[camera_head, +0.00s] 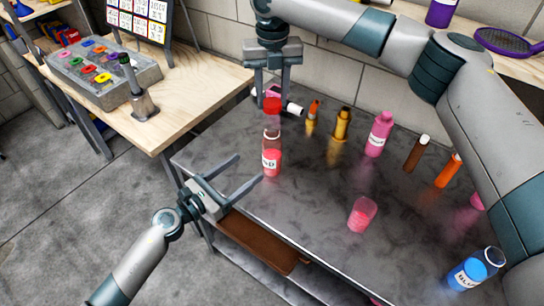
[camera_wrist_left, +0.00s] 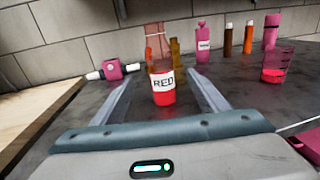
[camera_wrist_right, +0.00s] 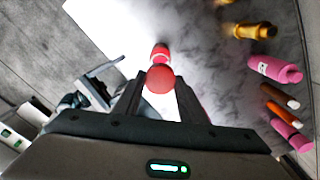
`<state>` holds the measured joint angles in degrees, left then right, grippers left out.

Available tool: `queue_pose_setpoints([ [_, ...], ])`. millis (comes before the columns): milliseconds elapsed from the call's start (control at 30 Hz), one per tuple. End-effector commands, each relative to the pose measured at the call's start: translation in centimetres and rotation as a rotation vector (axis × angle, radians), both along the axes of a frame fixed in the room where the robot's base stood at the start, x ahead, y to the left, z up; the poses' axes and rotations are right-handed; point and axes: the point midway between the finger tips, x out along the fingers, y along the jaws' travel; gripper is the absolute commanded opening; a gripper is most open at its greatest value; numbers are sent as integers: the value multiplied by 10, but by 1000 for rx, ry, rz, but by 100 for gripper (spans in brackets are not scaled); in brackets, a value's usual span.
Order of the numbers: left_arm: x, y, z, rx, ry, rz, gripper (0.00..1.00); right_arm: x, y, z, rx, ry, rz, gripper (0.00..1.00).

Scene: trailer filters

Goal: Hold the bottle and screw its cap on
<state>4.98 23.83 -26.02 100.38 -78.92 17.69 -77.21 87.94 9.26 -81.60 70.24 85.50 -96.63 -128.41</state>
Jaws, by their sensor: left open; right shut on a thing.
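The bottle (camera_head: 271,160), clear glass with red contents and a "RED" label, stands upright near the table's left side. It also shows in the left wrist view (camera_wrist_left: 163,92). My left gripper (camera_head: 250,167) is open, its fingers pointing at the bottle from the lower left. The bottle appears just beyond the fingertips. My right gripper (camera_head: 272,92) points down above the bottle, shut on the red cap (camera_head: 272,102). The round red cap also shows between its fingers in the right wrist view (camera_wrist_right: 160,78). I cannot tell whether the cap touches the bottle's neck.
Behind stand a gold bottle (camera_head: 341,125), a pink bottle (camera_head: 379,134), a brown bottle (camera_head: 416,153) and an orange one (camera_head: 448,171). A wooden bench (camera_head: 190,85) adjoins at left.

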Motion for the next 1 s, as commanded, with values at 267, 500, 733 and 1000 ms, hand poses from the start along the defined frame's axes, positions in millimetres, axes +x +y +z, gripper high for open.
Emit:
queue_pose_setpoints([
  [267,2,-1,0,-4,2,2,68,0,0,0,0,0,-1,16],
  [500,14,-13,1,-7,1,2,68,0,0,0,0,0,-1,16],
  [733,37,-36,1,-7,1,3,68,0,0,0,0,0,-1,16],
  [1000,66,-66,1,-6,2,3,68,0,0,0,0,0,-1,16],
])
